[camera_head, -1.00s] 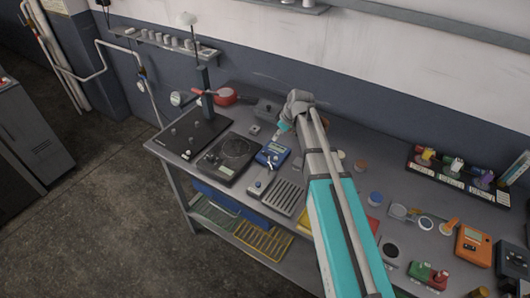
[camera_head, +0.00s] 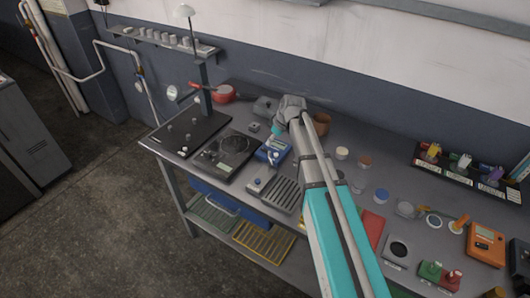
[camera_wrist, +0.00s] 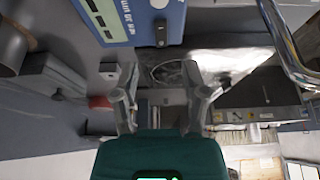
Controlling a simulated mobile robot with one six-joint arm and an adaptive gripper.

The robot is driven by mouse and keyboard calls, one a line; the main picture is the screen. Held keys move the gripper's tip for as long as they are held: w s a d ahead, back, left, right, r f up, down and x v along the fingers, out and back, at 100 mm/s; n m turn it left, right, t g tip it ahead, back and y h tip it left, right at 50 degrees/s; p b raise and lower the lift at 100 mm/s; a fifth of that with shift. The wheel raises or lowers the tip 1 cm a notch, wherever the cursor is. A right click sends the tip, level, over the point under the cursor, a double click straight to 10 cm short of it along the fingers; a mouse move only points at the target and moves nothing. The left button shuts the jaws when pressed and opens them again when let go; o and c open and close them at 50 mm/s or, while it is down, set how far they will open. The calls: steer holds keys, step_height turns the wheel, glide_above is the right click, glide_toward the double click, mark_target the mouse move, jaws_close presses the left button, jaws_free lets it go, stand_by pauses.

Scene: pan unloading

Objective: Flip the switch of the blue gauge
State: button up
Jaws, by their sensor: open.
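The blue gauge (camera_head: 273,151) sits on the workbench, left of my arm, with a pale display on its face. In the wrist view the blue gauge (camera_wrist: 125,18) shows large at the top, cut off by the frame edge. A dark knob-like part (camera_wrist: 160,31) stands out at its lower right edge; I cannot tell its setting. My gripper (camera_wrist: 162,97) is open and empty, its two fingers spread just below the gauge in that view. In the head view its fingers are mostly hidden by the wrist, close behind the gauge.
A black turntable-like device (camera_head: 226,153) stands left of the gauge. A slotted grey plate (camera_head: 281,194) lies in front of it. A brown pot (camera_head: 321,123) stands right of my wrist. Small jars and an orange device (camera_head: 487,245) fill the right side of the bench (camera_head: 340,210).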

mark_target(266, 150)
steer(key=shift+b+x, duration=2.85)
steer(key=shift+x, duration=0.55)
